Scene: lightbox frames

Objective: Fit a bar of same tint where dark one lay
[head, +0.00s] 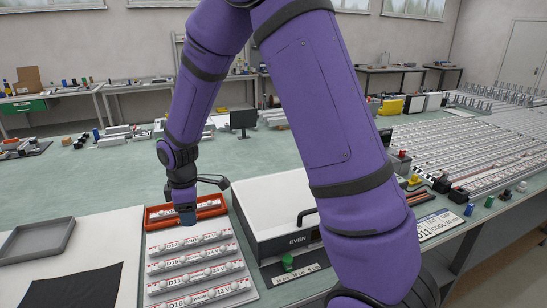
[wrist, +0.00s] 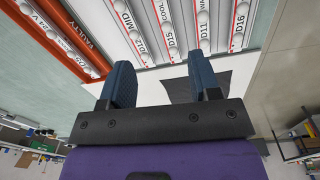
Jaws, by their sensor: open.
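My gripper (head: 185,215) hangs at the near edge of the orange-red tray; its two blue fingers (wrist: 163,82) are apart with nothing between them in the wrist view. I cannot pick out a dark bar or an empty slot.
A white tester box (head: 275,205) marked EVEN stands right of the bars, with a green button (head: 288,263) in front. A grey tray (head: 38,240) and black cloth (head: 65,285) lie left. My arm hides the middle.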

